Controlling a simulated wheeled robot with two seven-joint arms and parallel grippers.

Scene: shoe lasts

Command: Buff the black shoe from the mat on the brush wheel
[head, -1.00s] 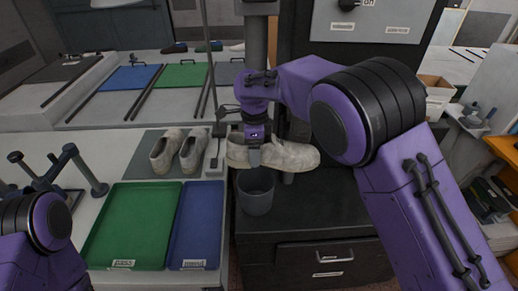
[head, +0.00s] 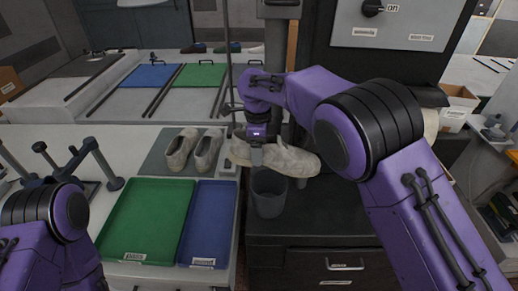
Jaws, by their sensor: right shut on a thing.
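My right gripper (head: 256,154) is shut on a light beige-grey shoe (head: 288,159), not a black one. It holds the shoe roughly level, toe to the right, above a dark grey bin (head: 268,194) and in front of the machine's column (head: 279,70). A pair of similar light shoes (head: 194,149) stands on the grey mat (head: 157,165) at left. I cannot make out the brush wheel; the shoe and my right arm cover that area. I cannot tell whether the shoe touches anything behind it. My left arm shows at lower left, but its gripper is out of view.
A green tray (head: 145,220) and a blue tray (head: 208,225) lie in front of the mat. A dark grey pegged stand (head: 85,160) is at left. The machine panel's knob (head: 372,8) is near a label reading "on". A dark drawer cabinet (head: 340,225) stands below.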

